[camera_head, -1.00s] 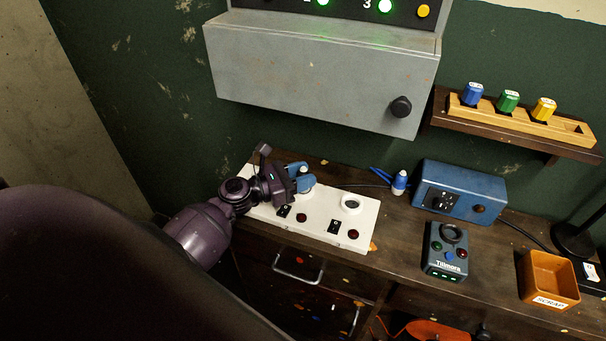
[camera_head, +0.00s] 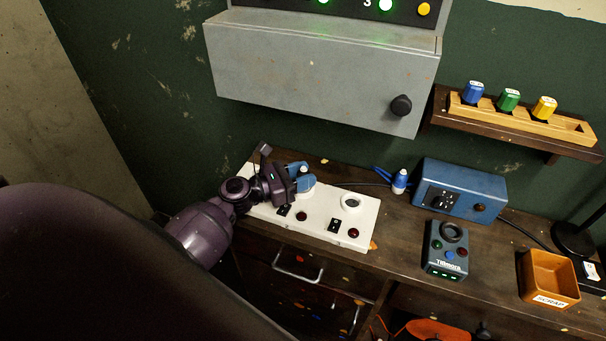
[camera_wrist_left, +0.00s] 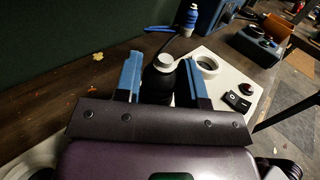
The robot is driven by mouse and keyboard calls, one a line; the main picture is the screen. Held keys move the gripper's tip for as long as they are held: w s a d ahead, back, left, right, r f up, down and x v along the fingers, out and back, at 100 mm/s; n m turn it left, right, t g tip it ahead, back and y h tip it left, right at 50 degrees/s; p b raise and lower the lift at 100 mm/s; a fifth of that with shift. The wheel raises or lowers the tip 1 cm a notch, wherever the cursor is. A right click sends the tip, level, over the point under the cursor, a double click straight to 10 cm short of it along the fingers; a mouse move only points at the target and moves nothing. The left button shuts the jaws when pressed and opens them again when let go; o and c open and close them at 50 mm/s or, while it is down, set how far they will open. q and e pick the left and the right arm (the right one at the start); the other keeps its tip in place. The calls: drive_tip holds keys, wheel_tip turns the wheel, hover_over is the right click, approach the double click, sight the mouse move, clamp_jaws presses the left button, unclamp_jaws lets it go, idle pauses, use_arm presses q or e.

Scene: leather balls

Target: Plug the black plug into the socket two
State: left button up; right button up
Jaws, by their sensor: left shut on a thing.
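My left gripper (camera_head: 302,184) is over the left part of the white socket strip (camera_head: 322,226). In the left wrist view its blue fingers (camera_wrist_left: 161,82) are closed around the black plug (camera_wrist_left: 158,88), which has a pale cap-like part at its far end. Socket numbers are not legible. My right gripper is out of view.
A grey cabinet (camera_head: 310,75) hangs above. A blue box (camera_head: 461,190), a Tillmora device (camera_head: 446,250) and an orange scrap bin (camera_head: 550,280) stand to the right. A small blue-white bottle (camera_head: 399,182) stands behind the strip. A dark cable runs along the back.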

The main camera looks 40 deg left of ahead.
use_arm(q)
drive_tip(key=shift+f, duration=0.4)
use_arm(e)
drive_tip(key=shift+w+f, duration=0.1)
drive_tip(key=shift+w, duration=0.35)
